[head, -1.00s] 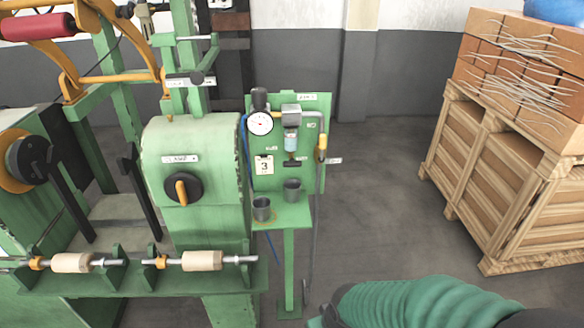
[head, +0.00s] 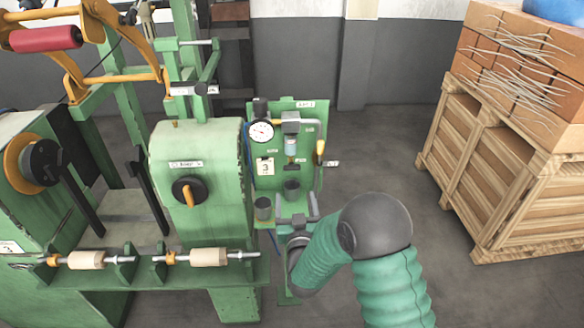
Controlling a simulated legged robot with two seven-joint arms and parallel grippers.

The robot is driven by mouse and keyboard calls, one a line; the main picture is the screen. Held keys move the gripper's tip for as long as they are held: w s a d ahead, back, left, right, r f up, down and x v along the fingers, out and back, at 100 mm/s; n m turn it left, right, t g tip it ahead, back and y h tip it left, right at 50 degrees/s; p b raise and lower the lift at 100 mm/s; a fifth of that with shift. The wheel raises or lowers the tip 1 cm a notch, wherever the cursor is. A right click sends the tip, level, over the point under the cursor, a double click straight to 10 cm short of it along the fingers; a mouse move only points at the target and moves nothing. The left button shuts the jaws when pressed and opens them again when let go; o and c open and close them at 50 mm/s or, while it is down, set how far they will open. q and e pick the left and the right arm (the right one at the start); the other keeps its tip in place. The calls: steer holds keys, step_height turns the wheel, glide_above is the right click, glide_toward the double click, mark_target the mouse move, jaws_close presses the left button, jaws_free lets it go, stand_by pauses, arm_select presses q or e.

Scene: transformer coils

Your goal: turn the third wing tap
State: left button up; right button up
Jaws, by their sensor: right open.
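A green panel (head: 312,109) on a post carries a round gauge (head: 262,131), a clear-bowled filter unit (head: 291,143) and a card marked 3 (head: 265,166). A small dark part below the bowl looks like a wing tap (head: 291,167), but it is too small to be sure. A yellow handle (head: 320,148) sits at the panel's right edge. My right gripper (head: 297,207) is open, its two grey fingers apart, just in front of the panel's shelf and below the dark part. It appears empty. My left gripper is out of view.
A green winding machine (head: 205,225) with a dial knob (head: 189,191) fills the left. A wooden crate (head: 480,175) stands at right. Floor between is clear.

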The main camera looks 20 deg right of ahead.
mark_target(292, 169)
steer(key=p+x, duration=0.2)
steer(key=x, duration=1)
steer(key=shift+w+d, duration=0.1)
steer(key=shift+w, duration=0.1)
steer(key=shift+w+d+f, duration=0.1)
steer(key=shift+w, duration=0.45)
steer(key=shift+c, duration=0.4)
steer(key=c, duration=1.3)
